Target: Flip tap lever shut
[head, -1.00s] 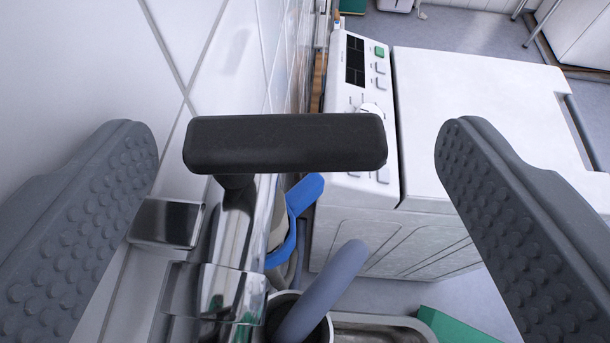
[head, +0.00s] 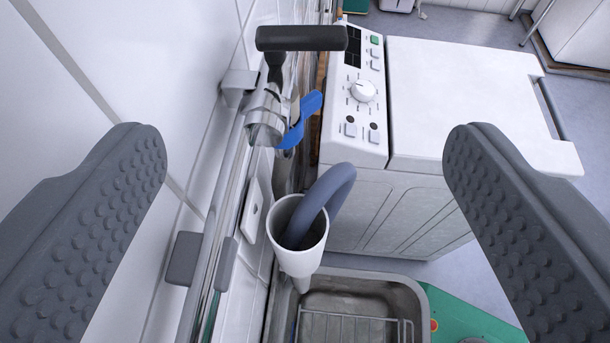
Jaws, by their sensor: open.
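A black bar-shaped lever (head: 301,38) sits on a chrome tap body (head: 264,118) on the wall pipe, at the top centre. It lies crosswise in the picture. A blue lever (head: 300,122) shows just beyond and below it, beside the tiled wall; which valve it belongs to is partly hidden. My gripper (head: 305,145) is open and empty, with one grey studded finger at each side of the picture. Both levers appear between the fingers' lines, ahead of the tips and touching neither.
A white washing machine (head: 470,100) stands right of the levers. A grey hose (head: 328,190) hooks into a white standpipe funnel (head: 298,240) below. A metal sink (head: 350,290) and a green surface (head: 465,315) lie at the bottom. White tiles (head: 110,60) close off the left.

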